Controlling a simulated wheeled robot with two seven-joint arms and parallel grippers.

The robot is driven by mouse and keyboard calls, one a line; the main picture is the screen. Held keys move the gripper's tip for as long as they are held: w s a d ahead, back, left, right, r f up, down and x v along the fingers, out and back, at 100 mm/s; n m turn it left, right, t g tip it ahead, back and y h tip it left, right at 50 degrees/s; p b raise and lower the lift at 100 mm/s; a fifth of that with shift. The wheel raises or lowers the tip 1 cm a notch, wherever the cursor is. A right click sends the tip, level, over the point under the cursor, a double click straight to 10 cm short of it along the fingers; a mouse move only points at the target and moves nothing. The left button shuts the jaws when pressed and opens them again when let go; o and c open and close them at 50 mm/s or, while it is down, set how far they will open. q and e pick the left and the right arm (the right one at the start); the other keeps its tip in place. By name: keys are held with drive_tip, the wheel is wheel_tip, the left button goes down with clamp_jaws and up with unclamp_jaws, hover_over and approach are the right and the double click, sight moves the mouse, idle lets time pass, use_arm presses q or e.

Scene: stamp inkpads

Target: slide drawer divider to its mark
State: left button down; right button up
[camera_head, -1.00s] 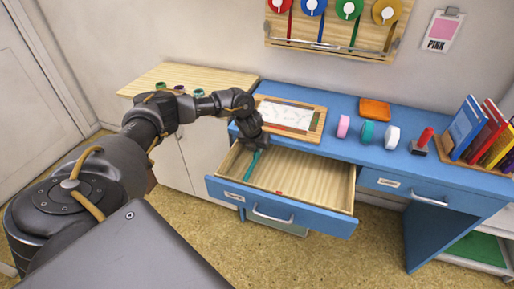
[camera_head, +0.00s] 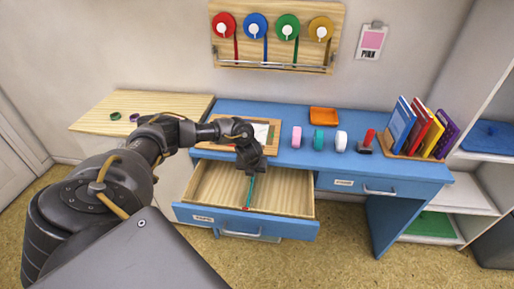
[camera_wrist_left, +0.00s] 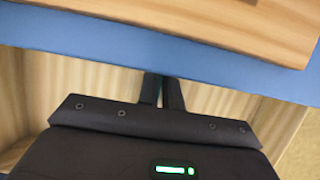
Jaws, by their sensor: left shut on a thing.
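The desk drawer (camera_head: 290,192) is open, with a pale wood inside and a blue front. The teal divider (camera_head: 249,191) stands in it, running front to back a little right of the middle. The small red mark (camera_head: 245,209) is at the inner side of the drawer front, at the divider's near end. My left gripper (camera_head: 250,172) is shut on the divider's back part and hides that part. In the left wrist view the two fingers (camera_wrist_left: 162,90) are close together, and the divider is hidden. My right gripper is not in view.
The blue desk top (camera_head: 285,158) overhangs the drawer's back. On it are a board with paper (camera_head: 262,130), an orange tray (camera_head: 323,115), pink, teal and white rolls, a red stamp (camera_head: 367,138) and books (camera_head: 412,128). The drawer floor on both sides of the divider is clear.

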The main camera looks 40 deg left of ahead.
sight(252, 183)
use_arm(q)
drive_tip(key=c, duration=2)
unclamp_jaws()
drive_tip(key=o, duration=0.4)
drive_tip(key=shift+d, duration=0.1)
drive_tip(key=shift+o, duration=0.2)
drive_tip(key=p+v, duration=0.1)
drive_tip(key=v, duration=0.9)
drive_tip(key=shift+s+r, duration=0.15)
drive_tip(key=shift+r, duration=0.2)
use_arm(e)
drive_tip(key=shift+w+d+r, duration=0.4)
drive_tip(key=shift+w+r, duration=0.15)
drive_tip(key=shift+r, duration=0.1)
use_arm(q)
drive_tip(key=shift+d, duration=0.15)
